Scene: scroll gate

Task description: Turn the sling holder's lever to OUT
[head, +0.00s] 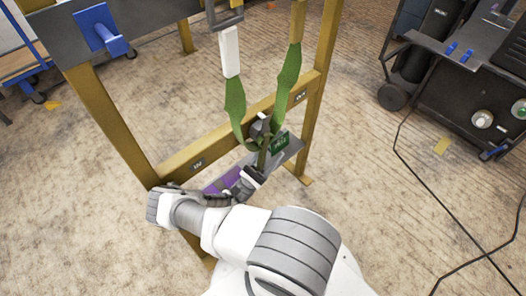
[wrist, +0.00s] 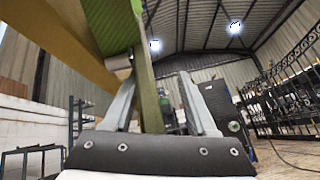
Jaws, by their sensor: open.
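The sling holder (head: 258,128) sits on the wooden crossbar, where the two ends of a green sling (head: 236,102) meet. A narrow olive bar, seemingly its lever (head: 262,159), hangs down from it beside a green tag (head: 279,143). My gripper (head: 257,171) is at the lower end of this bar. In the wrist view my gripper (wrist: 154,80) is open, and the lever (wrist: 150,96) stands between its fingers, nearer the left one. I cannot tell whether a finger touches it.
The wooden frame's posts (head: 108,125) stand on both sides of the holder. A dark cart (head: 460,75) stands at the right, with a black cable on the floor. Open floor lies between.

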